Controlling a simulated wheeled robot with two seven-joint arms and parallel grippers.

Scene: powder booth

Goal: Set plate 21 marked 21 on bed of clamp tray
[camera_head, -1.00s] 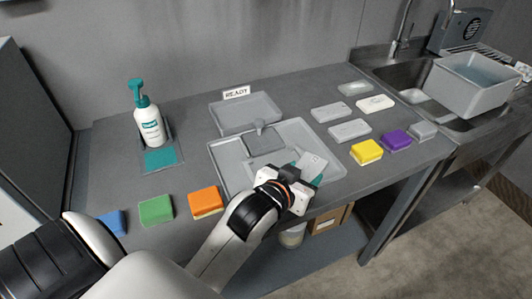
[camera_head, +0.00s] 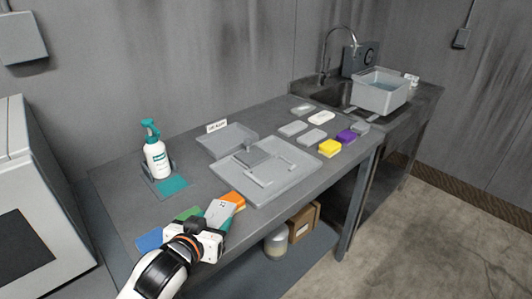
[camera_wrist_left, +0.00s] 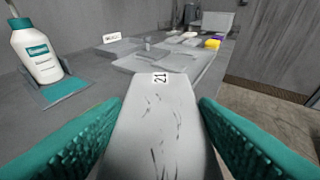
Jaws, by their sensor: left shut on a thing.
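Plate 21 (camera_wrist_left: 155,130) is a grey plate with a white label reading 21 and dark scratch marks. It lies between the teal fingers of my left gripper (camera_wrist_left: 158,142), which is shut on it. My right gripper is not in view.
Green (camera_head: 188,214), blue (camera_head: 149,240) and orange (camera_head: 234,198) sponges lie along the front edge near my gripper. A spray bottle (camera_head: 156,158) stands at left. Behind the clamp tray is the READY tray (camera_head: 226,138). Several grey plates and yellow (camera_head: 330,147) and purple sponges lie right.

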